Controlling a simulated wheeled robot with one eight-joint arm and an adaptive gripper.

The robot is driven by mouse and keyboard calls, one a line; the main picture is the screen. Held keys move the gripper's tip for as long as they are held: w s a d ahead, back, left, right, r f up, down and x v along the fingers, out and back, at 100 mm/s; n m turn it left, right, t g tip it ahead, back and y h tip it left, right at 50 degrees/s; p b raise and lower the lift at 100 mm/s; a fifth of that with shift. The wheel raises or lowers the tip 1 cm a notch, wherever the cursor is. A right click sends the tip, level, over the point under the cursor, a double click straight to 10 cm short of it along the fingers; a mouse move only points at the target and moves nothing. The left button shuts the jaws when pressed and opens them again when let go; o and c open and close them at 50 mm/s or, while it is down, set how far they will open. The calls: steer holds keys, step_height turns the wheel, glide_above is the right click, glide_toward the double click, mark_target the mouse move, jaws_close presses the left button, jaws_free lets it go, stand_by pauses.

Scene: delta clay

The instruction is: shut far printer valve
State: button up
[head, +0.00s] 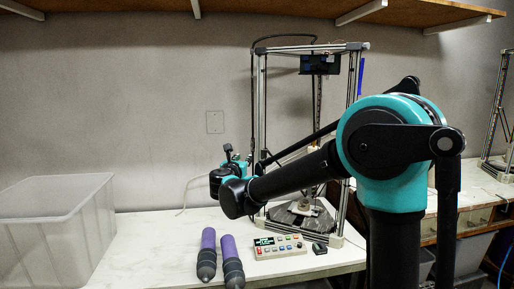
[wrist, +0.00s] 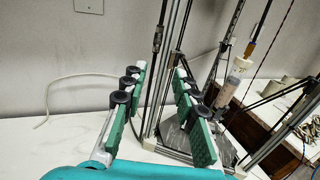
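My gripper (head: 229,154) is at the end of my outstretched arm, left of the nearer printer (head: 259,95). In the wrist view my gripper (wrist: 160,80) is open, with green pads apart and nothing between them. Behind the pads stand the uprights of a printer frame (wrist: 163,85). A pale, syringe-like printer part (wrist: 236,72) hangs right of the fingers. A second printer (head: 497,110) stands at the right edge of the head view, partly cut off. I cannot make out a valve or its handle position on either printer.
A clear plastic bin (head: 50,225) stands at the left of the white table (head: 150,245). Two purple tubes (head: 208,245) and a control box (head: 278,246) lie at the table's front. A wooden shelf (head: 260,12) runs overhead. The table between bin and tubes is clear.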

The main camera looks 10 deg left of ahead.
mark_target(252, 145)
steer(key=w, duration=1.1)
steer(key=w+d, duration=0.1)
steer(key=w, duration=0.5)
steer(key=shift+w+r, duration=0.1)
steer(key=shift+w, duration=0.1)
steer(key=shift+c, duration=0.4)
jaws_close()
